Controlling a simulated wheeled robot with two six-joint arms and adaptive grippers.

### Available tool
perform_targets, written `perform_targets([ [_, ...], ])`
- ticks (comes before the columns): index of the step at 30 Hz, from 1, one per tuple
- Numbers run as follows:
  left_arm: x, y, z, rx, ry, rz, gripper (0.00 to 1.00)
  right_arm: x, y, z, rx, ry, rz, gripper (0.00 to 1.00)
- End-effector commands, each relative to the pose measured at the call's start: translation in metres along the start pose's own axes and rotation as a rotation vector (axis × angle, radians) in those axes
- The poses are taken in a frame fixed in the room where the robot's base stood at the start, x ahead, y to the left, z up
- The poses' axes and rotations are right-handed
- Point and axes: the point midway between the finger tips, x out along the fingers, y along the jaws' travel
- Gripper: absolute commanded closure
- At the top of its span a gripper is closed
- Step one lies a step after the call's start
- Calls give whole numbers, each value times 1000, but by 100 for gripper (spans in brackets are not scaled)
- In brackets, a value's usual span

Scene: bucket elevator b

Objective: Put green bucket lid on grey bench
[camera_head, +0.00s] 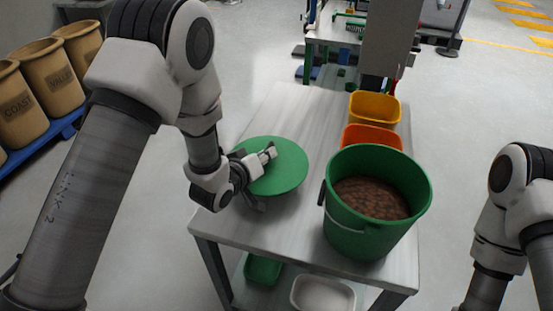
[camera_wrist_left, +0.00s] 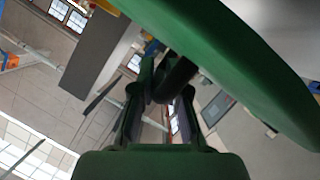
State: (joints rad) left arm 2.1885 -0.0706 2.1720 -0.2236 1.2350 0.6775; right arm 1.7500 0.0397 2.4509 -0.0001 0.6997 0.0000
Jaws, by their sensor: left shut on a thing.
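The green bucket lid (camera_head: 283,172) is a flat round disc over the left part of the grey bench (camera_head: 262,222), left of the green bucket. My left gripper (camera_head: 268,154) is shut on the lid, by a part near its upper middle. In the left wrist view the lid (camera_wrist_left: 230,55) fills the upper right as a green slab, tilted in that picture, with the gripper fingers (camera_wrist_left: 165,85) below it. Whether the lid touches the bench top cannot be told. The green bucket (camera_head: 360,235) stands open on the bench, holding brown granules. My right gripper is out of view.
A yellow bin (camera_head: 375,108) and an orange bin (camera_head: 372,138) stand behind the bucket. A green bin (camera_head: 263,268) and a white bin (camera_head: 323,294) sit below the bench top. Tan barrels (camera_head: 48,75) stand at the far left. Bare bench lies in front of the lid.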

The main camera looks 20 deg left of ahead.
Motion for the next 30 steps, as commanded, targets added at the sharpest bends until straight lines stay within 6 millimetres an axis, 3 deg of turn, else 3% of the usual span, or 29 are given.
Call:
perform_targets([
  [6,11,-20,28,0,-2,-1,100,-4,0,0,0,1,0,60],
  [28,16,-28,38,0,-1,0,100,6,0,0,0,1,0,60],
  [29,16,-28,38,0,-1,-1,79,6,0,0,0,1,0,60],
  [30,16,-28,38,0,-2,-1,65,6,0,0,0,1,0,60],
])
